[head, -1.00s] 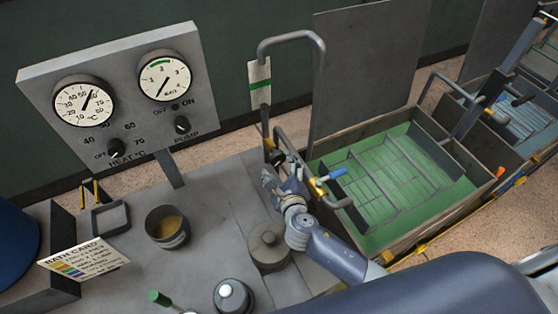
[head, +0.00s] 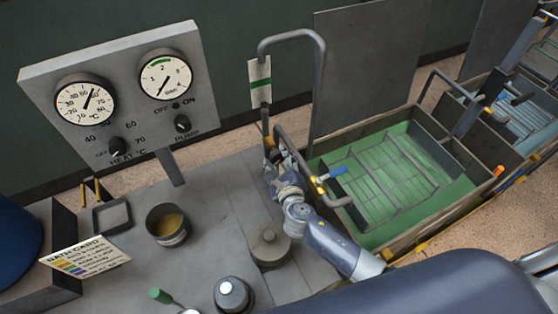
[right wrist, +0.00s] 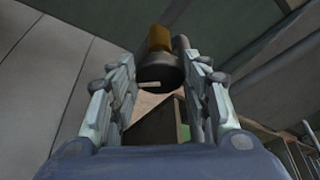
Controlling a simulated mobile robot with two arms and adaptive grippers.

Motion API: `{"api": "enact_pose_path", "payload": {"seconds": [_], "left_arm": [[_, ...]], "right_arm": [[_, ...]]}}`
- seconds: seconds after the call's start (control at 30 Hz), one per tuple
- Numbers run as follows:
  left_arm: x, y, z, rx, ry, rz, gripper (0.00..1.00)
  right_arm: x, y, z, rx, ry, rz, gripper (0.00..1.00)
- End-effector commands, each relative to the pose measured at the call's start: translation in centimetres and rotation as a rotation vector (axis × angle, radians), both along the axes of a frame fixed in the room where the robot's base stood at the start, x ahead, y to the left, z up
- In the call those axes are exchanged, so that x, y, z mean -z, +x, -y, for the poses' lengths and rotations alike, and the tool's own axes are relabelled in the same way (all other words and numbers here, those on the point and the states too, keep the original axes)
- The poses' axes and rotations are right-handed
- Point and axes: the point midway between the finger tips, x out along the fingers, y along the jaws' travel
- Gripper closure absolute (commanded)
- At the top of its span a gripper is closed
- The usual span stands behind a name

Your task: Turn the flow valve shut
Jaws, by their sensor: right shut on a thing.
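The flow valve shows in the right wrist view as a dark round knob (right wrist: 160,74) with a pale mark on its face. A brass body (right wrist: 160,38) sits behind it. In the head view the valve is on the upright pipe behind the bench, and my right gripper (head: 273,172) mostly hides it. In the right wrist view my right gripper (right wrist: 165,85) has its two fingers on either side of the knob, shut on it. My left gripper is not in view.
A spout with a blue lever (head: 337,171) stands close to the right of my right gripper, over a green-lined tank (head: 385,235). A lidded grey pot (head: 268,245) is below my forearm. A gauge panel (head: 120,95) stands at the left.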

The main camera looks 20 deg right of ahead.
Motion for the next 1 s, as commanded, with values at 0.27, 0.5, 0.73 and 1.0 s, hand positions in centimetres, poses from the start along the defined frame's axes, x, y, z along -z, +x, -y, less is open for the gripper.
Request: {"api": "enact_pose_path", "payload": {"seconds": [0.27, 0.5, 0.73, 1.0], "left_arm": [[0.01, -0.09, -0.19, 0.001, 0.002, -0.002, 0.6], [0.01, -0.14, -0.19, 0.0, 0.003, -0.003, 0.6], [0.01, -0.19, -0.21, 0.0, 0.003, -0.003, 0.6], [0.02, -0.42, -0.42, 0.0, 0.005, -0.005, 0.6]], "right_arm": [[-0.06, -0.01, 0.12, -0.001, 0.109, -0.022, 0.8], [-0.04, 0.0, 0.11, -0.001, 0.11, -0.022, 0.8], [-0.06, 0.0, 0.11, 0.0, 0.11, -0.022, 0.34], [-0.15, -0.27, 0.1, 0.0, 0.11, -0.022, 0.34]]}}
